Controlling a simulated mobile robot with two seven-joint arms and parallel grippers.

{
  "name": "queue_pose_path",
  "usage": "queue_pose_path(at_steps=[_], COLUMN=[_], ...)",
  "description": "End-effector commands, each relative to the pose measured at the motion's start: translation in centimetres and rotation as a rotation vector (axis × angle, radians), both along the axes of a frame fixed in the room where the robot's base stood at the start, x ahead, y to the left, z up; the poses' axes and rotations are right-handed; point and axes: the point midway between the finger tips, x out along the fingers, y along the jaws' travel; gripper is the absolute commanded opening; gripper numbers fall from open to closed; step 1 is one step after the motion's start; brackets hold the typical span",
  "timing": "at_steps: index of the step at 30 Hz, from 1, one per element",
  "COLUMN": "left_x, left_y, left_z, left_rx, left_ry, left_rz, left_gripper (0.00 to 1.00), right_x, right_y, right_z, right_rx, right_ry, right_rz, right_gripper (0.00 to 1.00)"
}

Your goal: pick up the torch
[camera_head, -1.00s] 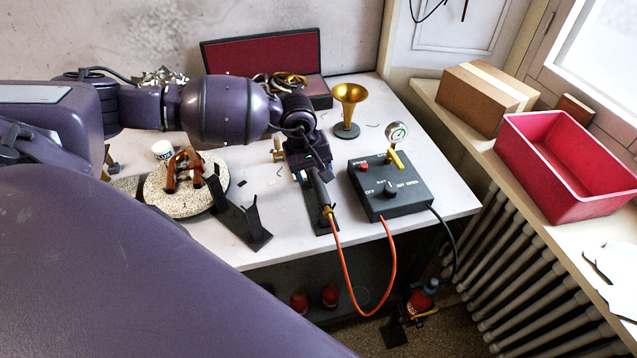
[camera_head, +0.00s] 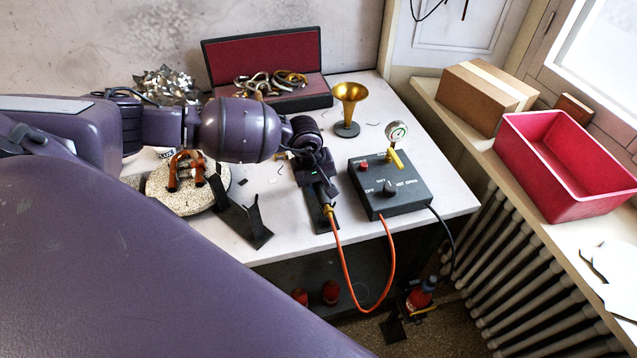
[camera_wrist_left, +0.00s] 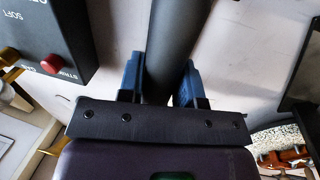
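The torch (camera_head: 327,209) has a dark tube-like handle with a brass fitting, where an orange hose joins, and rests on a dark stand near the table's front edge. My left gripper (camera_head: 318,188) is down at the torch from behind. In the left wrist view, its two blue fingers (camera_wrist_left: 162,82) stand on either side of the dark handle (camera_wrist_left: 176,35). The left finger lies close along it, and a narrow gap shows at the right finger. The gripper looks open; the torch's nozzle end is hidden by the gripper. My right gripper is out of view.
A control box (camera_head: 388,190) with a gauge stands right of the torch. A black angled bracket (camera_head: 245,222) and a speckled round plate (camera_head: 178,203) holding a copper-coloured piece lie to the left. The orange hose (camera_head: 352,290) hangs over the front edge.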

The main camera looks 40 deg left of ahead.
Motion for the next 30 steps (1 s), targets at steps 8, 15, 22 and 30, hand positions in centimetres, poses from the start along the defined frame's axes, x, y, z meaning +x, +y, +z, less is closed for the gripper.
queue_pose_path(at_steps=[8, 15, 22, 30], left_x=[0.0, 0.1, 0.2, 0.1], left_y=[0.0, 0.1, 0.1, 0.0], left_z=[0.1, 0.9, 4.9, 11.9], left_rx=[0.0, 0.001, 0.001, 0.002], left_ry=[-0.001, -0.003, -0.006, -0.006], left_rz=[0.0, 0.001, -0.001, -0.001], left_gripper=[0.08, 0.08, 0.08, 0.08], right_x=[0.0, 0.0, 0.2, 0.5], right_y=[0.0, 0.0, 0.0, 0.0], right_z=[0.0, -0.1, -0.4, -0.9], right_rx=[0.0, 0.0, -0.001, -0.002], right_ry=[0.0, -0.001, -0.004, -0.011], right_rz=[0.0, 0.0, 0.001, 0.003], right_gripper=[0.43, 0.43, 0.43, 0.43])
